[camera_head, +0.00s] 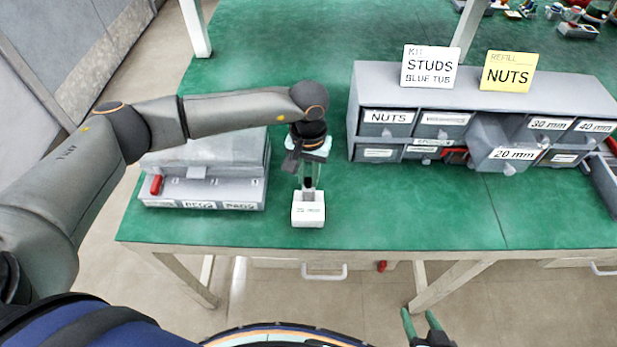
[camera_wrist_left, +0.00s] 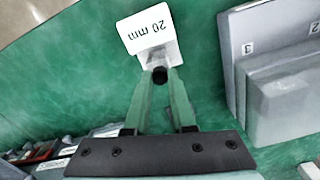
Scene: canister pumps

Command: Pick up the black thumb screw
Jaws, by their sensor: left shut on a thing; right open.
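The black thumb screw (camera_wrist_left: 160,75) shows as a small dark round knob between the fingertips of my left gripper (camera_wrist_left: 160,78) in the left wrist view. The gripper is shut on the screw. Right at the fingertips is a small white holder marked "20 mm" (camera_head: 307,214), also in the left wrist view (camera_wrist_left: 148,32). I cannot tell whether the screw still touches the holder. My right gripper (camera_head: 422,318) is open and empty at the bottom, below the table's front edge.
A grey drawer cabinet (camera_head: 440,78) stands at the right with its "20 mm" drawer (camera_head: 510,154) pulled out. A grey box with labelled compartments (camera_head: 200,193) stands left of my left gripper. The green table (camera_head: 420,215) is clear in front of the cabinet.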

